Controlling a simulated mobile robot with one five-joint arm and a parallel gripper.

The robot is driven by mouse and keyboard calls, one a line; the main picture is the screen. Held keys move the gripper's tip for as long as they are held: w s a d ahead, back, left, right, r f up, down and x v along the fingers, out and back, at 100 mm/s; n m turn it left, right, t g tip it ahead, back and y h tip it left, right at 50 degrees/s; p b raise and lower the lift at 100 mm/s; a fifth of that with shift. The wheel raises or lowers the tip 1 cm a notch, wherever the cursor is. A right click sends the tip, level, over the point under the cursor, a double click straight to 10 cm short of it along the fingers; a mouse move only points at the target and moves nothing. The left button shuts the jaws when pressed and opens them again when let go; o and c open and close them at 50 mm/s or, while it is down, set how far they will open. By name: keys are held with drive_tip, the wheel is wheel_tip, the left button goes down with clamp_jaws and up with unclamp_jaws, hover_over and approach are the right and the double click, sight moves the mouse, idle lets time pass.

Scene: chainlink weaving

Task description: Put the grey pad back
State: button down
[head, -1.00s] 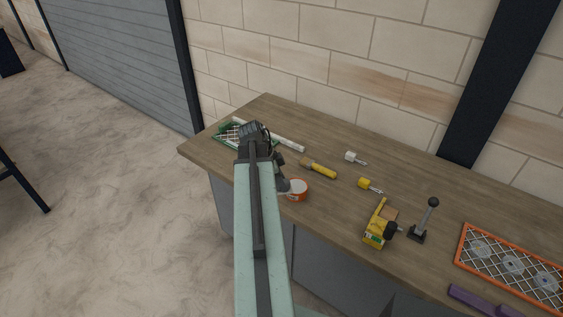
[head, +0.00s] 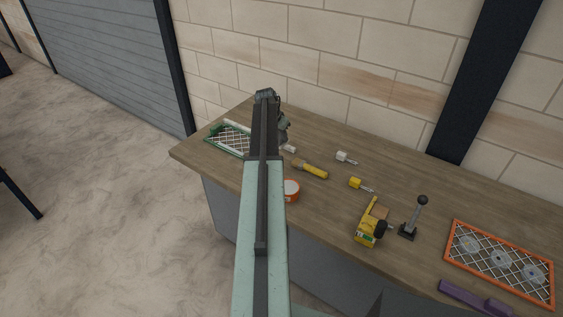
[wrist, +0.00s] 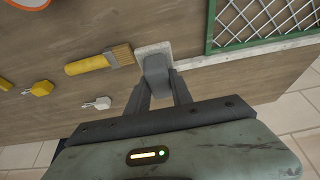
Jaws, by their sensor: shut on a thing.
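My gripper (wrist: 160,88) is shut on a small grey block, which looks like the grey pad (wrist: 155,67), in the wrist view. The pad sits between the fingertips, over a pale, squarish end piece (wrist: 143,50) at the end of a white bar (wrist: 235,55). I cannot tell whether the pad touches it. In the head view my gripper (head: 283,136) is over the back of the bench, and my arm hides the pad and most of the bar.
A green-framed mesh panel (head: 229,137) lies at the bench's left end. A yellow brush (head: 313,170), an orange-rimmed tin (head: 291,190), two small tools (head: 346,158), a yellow device (head: 366,229), a lever (head: 408,230) and an orange-framed mesh (head: 499,263) lie rightward.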

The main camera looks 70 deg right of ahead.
wheel_tip(320, 180, down, 10)
drive_tip(key=b, duration=1)
drive_tip(key=shift+a+f, duration=0.1)
drive_tip(key=c, duration=1.1)
unclamp_jaws()
drive_tip(key=p+v, duration=0.7)
drive_tip(key=shift+r, duration=0.25)
drive_tip(key=shift+a+r+p, duration=0.1)
drive_tip(key=shift+r+p, duration=0.2)
drive_tip(key=shift+r, duration=0.1)
drive_tip(key=shift+f, duration=0.1)
drive_tip(key=shift+w, duration=0.1)
